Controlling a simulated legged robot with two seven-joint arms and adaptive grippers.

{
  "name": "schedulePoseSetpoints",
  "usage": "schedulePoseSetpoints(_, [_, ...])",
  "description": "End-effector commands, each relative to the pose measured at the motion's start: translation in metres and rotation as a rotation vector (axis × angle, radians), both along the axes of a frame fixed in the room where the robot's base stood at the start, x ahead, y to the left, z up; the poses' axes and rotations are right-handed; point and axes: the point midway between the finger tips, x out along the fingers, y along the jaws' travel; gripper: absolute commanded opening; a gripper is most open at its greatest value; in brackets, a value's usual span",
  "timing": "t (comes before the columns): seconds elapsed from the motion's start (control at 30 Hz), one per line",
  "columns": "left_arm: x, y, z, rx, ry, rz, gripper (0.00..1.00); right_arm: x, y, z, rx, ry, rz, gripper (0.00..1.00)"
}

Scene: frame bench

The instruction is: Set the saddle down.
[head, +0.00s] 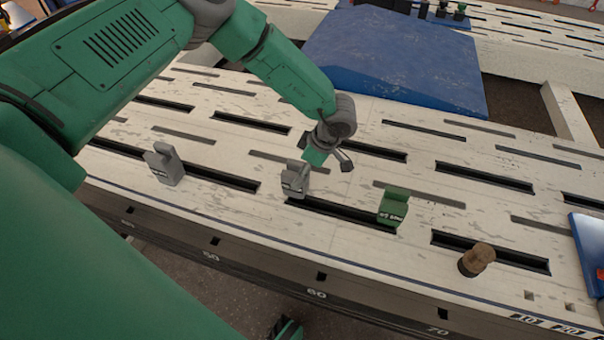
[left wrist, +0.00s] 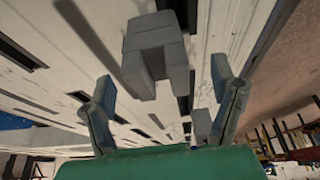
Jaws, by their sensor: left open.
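A grey saddle (head: 295,181) stands upright on the slotted bench (head: 230,188), at the left end of a front slot. My left gripper (head: 322,156) is open just above and behind it in the head view. In the left wrist view the two fingers (left wrist: 163,75) are spread wide, with a grey forked saddle (left wrist: 152,50) between and beyond their tips. Clear gaps show on both sides, and neither finger appears to touch it. A second grey saddle (head: 165,164) stands farther left on the bench. My right gripper cannot be made out.
A green block (head: 393,206) stands right of the nearer saddle, and a brown wooden knob (head: 477,260) farther right. A large blue wedge (head: 395,60) lies behind the gripper. A blue panel (head: 588,250) is at the right edge. The bench's front edge is close.

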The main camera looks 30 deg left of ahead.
Motion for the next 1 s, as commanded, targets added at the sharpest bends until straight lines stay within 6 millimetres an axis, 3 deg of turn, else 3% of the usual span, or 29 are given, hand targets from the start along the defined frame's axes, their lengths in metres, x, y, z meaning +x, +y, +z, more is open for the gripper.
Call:
schedulePoseSetpoints(0.03, [0.001,-0.004,0.015,-0.001,-0.001,0.000,0.79,0.000,0.000,0.008,0.001,-0.001,0.001,0.40])
schedulePoseSetpoints(0.2, [0.004,-0.021,0.047,0.005,-0.001,-0.003,0.79,0.000,0.001,0.019,0.001,-0.001,0.002,0.40])
schedulePoseSetpoints(0.5, [0.006,-0.031,0.069,0.009,0.001,0.000,0.79,0.000,0.000,0.025,0.000,0.000,0.000,0.40])
schedulePoseSetpoints(0.67, [0.003,-0.027,0.064,0.018,-0.004,-0.031,0.79,0.000,0.000,0.024,0.000,0.000,0.001,0.40])
schedulePoseSetpoints(0.77, [-0.005,-0.022,0.051,0.075,-0.027,-0.161,0.79,0.000,0.000,0.024,0.000,0.000,0.001,0.40])
schedulePoseSetpoints(0.87, [-0.021,-0.019,0.033,0.152,-0.062,-0.409,0.79,0.000,0.000,0.024,0.001,0.000,0.001,0.40])
schedulePoseSetpoints(1.0, [-0.062,-0.025,0.005,0.188,-0.075,-0.865,0.79,0.000,0.000,0.024,0.001,0.000,0.001,0.40])
